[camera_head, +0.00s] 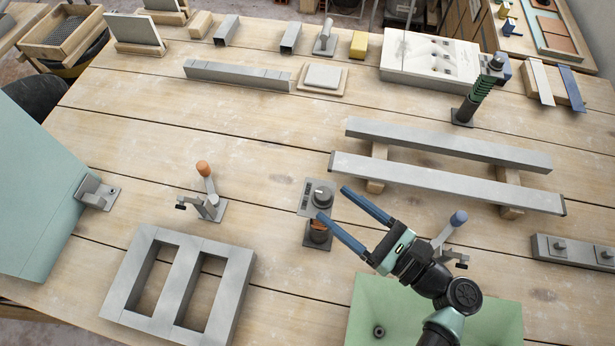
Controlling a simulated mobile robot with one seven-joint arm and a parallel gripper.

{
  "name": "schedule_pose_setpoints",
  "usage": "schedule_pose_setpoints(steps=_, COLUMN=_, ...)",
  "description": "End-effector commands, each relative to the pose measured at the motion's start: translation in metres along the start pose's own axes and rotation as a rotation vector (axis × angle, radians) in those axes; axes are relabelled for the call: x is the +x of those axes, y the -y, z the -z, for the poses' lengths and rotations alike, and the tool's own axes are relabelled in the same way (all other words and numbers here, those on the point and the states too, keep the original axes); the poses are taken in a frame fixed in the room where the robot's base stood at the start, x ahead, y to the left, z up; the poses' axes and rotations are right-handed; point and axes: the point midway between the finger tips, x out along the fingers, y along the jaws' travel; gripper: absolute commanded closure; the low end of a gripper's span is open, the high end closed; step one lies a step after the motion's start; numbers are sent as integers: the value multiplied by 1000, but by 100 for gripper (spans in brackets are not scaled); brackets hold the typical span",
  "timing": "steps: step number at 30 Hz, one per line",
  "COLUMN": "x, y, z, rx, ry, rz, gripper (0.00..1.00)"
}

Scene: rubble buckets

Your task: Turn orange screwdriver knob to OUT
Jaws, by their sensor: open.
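A small orange-brown knob (318,236) sits on a dark square base near the middle of the table. One finger of my gripper passes across its upper side in this view and partly hides it. I cannot make out its markings or which way it is turned. Just behind it is a grey plate (306,205) with a round grey dial (322,196) and small markings too fine to read. My gripper (332,202) is open, its two blue fingers spread and empty. The fingertips appear beside the dial and over the orange-brown knob; I cannot tell their height or whether they touch.
An orange-tipped lever clamp (204,181) stands to the left, and a blue-tipped one (450,232) near my arm. A grey double frame (150,242) lies front left, and a green tray (375,300) is below my arm. Long grey bars (445,182) rest on wooden blocks at right.

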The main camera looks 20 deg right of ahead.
Motion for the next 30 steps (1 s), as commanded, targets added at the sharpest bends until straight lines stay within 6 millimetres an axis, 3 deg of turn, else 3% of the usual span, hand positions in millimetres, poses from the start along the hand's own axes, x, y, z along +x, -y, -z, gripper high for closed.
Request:
schedule_pose_setpoints(steps=3, x=27, y=-1, z=-2, rx=0, ry=0, rz=-4, gripper=31)
schedule_pose_setpoints(steps=10, x=64, y=0, z=-2, rx=-3, ry=1, rz=-2, gripper=31)
schedule_pose_setpoints(steps=15, x=75, y=0, z=-1, rx=-2, ry=0, rz=0, gripper=31)
schedule_pose_setpoints(steps=24, x=77, y=0, z=0, rx=-3, ry=0, rz=0, gripper=31)
schedule_pose_setpoints(steps=30, x=77, y=0, z=0, rx=-3, ry=0, rz=0, gripper=67)
